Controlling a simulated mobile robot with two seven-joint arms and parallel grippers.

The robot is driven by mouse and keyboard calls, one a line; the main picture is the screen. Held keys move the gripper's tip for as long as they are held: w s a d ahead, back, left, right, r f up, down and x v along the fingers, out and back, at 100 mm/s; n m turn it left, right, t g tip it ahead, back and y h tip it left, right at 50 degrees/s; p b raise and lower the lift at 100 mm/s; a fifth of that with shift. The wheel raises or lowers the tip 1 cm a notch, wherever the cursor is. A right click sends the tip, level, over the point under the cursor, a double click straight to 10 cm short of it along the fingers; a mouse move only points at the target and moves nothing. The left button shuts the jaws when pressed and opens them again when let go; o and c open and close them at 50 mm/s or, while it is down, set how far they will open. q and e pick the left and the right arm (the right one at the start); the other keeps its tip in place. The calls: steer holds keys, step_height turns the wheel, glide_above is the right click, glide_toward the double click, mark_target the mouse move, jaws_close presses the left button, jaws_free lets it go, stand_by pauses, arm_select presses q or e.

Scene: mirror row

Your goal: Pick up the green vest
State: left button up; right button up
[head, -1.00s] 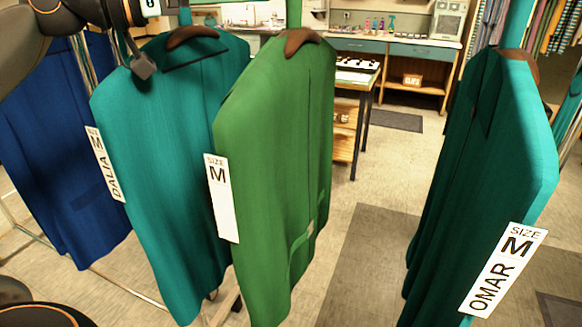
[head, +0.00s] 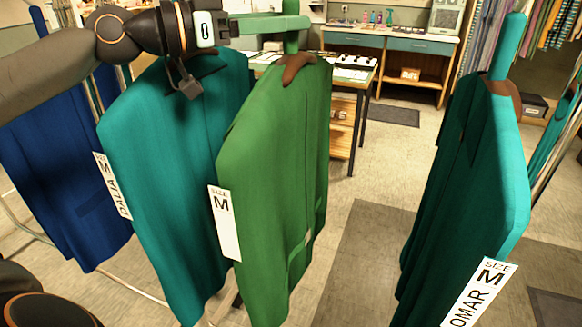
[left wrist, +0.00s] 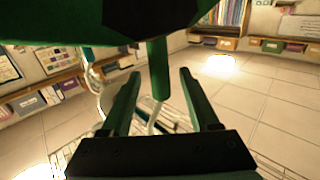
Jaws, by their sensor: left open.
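The green vest (head: 275,180) hangs in the middle of the head view on a brown hanger (head: 298,68) with a green upright stem (head: 291,40). A white tag (head: 224,222) reading "SIZE M" is on its left edge. My left gripper (head: 288,30) comes in from the left above the vest, at the level of the stem. In the left wrist view its two dark green fingers (left wrist: 157,85) stand apart, with a green stem (left wrist: 160,65) showing between them. Whether they touch it cannot be told. My right gripper is not in view.
A teal vest (head: 180,170) tagged DALIA hangs close at the left, beneath my left arm. A blue vest (head: 65,190) hangs farther left. A teal vest (head: 465,190) tagged OMAR hangs at the right, across a clear floor gap. A workbench (head: 400,48) stands behind.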

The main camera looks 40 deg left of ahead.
arm_select(q)
steer(key=shift+p+x, duration=0.55)
steer(key=shift+x, duration=0.3)
jaws_close()
stand_by(1.0)
